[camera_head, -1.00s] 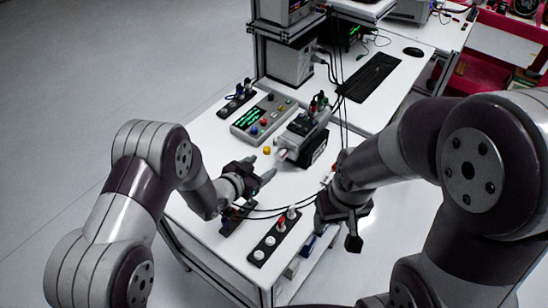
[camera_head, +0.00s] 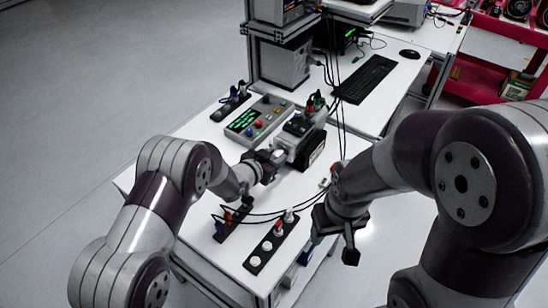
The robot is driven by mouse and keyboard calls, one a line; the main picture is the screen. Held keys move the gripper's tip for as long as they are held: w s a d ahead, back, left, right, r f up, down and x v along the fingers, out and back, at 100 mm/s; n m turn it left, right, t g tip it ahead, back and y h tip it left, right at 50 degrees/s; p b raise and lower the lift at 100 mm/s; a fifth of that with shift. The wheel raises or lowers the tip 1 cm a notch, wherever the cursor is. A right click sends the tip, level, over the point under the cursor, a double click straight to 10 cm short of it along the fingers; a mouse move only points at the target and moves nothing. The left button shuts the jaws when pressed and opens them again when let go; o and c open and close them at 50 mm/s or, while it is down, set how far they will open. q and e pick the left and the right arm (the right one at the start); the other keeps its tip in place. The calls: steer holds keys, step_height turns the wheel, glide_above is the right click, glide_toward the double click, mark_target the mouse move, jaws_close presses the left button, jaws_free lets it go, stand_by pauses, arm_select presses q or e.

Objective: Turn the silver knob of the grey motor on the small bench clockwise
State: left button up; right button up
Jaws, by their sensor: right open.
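The grey motor (camera_head: 303,136) sits on the white small bench (camera_head: 192,138), with a dark base and connectors on top. Its silver knob (camera_head: 279,154) faces my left arm and is partly hidden by the gripper. My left gripper (camera_head: 272,160) has its fingertips at the knob, apparently one on each side. I cannot tell whether they press on it. My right gripper (camera_head: 334,247) is open and empty, over the bench's right edge and away from the motor.
Black socket strips (camera_head: 271,246) with plugs lie at the bench's front, and another strip (camera_head: 231,103) lies at the back left. Loose black cables cross the bench's right side.

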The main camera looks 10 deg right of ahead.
arm_select(q)
steer(key=shift+f+b, duration=0.3)
steer(key=shift+b, duration=0.55)
steer(key=m+t+b, duration=0.1)
steer(key=m+b, duration=0.1)
steer(key=b, duration=0.2)
steer(key=m+t+y+b, duration=0.1)
steer(key=m+b, duration=0.1)
steer(key=b, duration=0.2)
steer(key=m+t+y+b, duration=0.1)
steer(key=m+b, duration=0.1)
steer(key=b, duration=0.2)
steer(key=shift+s+d+f+t+b, duration=0.2)
steer(key=shift+s+f+t+b, duration=0.05)
steer(key=shift+t+b, duration=0.05)
steer(key=shift+m+t+b, duration=0.5)
steer(key=shift+m+b, duration=0.45)
steer(key=shift+m, duration=0.15)
steer(key=shift+r+m+t+b, duration=0.1)
steer(key=shift+m+t+b, duration=0.6)
steer(key=shift+m, duration=0.5)
steer(key=o, duration=1)
steer(key=shift+o, duration=0.2)
steer(key=shift+r, duration=0.1)
